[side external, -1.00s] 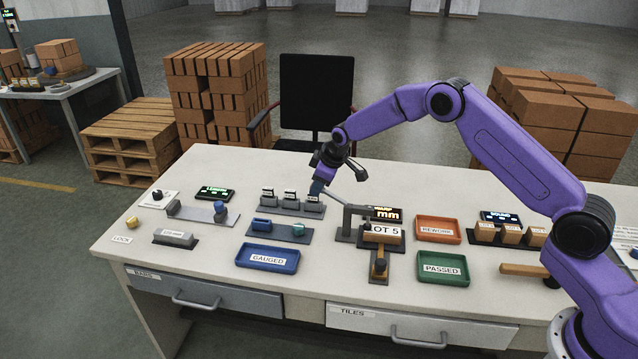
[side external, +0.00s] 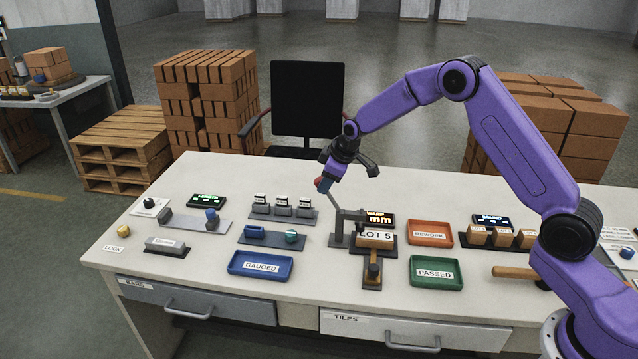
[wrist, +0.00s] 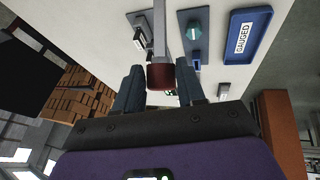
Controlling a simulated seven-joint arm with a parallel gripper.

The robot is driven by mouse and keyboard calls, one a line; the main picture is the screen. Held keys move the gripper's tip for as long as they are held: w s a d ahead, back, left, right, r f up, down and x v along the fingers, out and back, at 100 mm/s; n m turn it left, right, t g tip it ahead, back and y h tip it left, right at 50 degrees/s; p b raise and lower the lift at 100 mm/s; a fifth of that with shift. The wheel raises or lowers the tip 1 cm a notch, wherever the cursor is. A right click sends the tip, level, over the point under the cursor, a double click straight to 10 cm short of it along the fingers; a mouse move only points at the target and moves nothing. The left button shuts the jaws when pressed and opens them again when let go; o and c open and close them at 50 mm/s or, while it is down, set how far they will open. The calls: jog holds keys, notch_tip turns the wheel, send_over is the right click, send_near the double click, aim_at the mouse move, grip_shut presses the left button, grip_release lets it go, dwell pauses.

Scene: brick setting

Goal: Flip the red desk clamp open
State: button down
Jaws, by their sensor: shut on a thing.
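The desk clamp stands mid-table as a grey bracket (side external: 339,230) with a thin lever that slants up and left from it. The lever's red end (wrist: 160,77) sits between the two blue fingers in the wrist view. My gripper (side external: 324,184) is shut on this red end and holds it above the table. The lever bar (wrist: 159,38) runs away from the fingers in the wrist view. A block marked LOT 5 (side external: 375,236) sits right of the bracket. The lever's pivot is too small to make out.
A display reading mm (side external: 380,219) stands behind the block. Left of the clamp are a teal knob (side external: 291,236) on a grey plate and a blue GAUGED tray (side external: 262,276). REWORK (side external: 430,243) and PASSED (side external: 436,284) trays lie to the right.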

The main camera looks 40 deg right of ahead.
jog(key=shift+s+d+f, duration=0.15)
jog(key=shift+s+d, duration=0.2)
jog(key=shift+d, duration=0.2)
jog(key=shift+s+d+f, duration=0.1)
jog(key=shift+s+d, duration=0.25)
jog(key=shift+d, duration=0.15)
jog(key=shift+s+d+t+y, duration=0.3)
jog(key=shift+s+t+y, duration=0.1)
jog(key=shift+y, duration=0.1)
jog(key=shift+s+d, duration=0.5)
jog(key=shift+d, duration=0.05)
jog(key=shift+s+d+f+m+t+y, duration=0.1)
jog(key=shift+s+d+m+t+y, duration=0.25)
jog(key=shift+d+t, duration=0.2)
dwell(1.2)
jog(key=c, duration=0.8)
grip_release()
jog(key=shift+o, duration=0.3)
jog(key=shift+a, duration=0.3)
jog(key=shift+r, duration=0.25)
jog(key=v, duration=1.7)
jog(key=shift+s+d, duration=0.2)
jog(key=shift+d, duration=0.05)
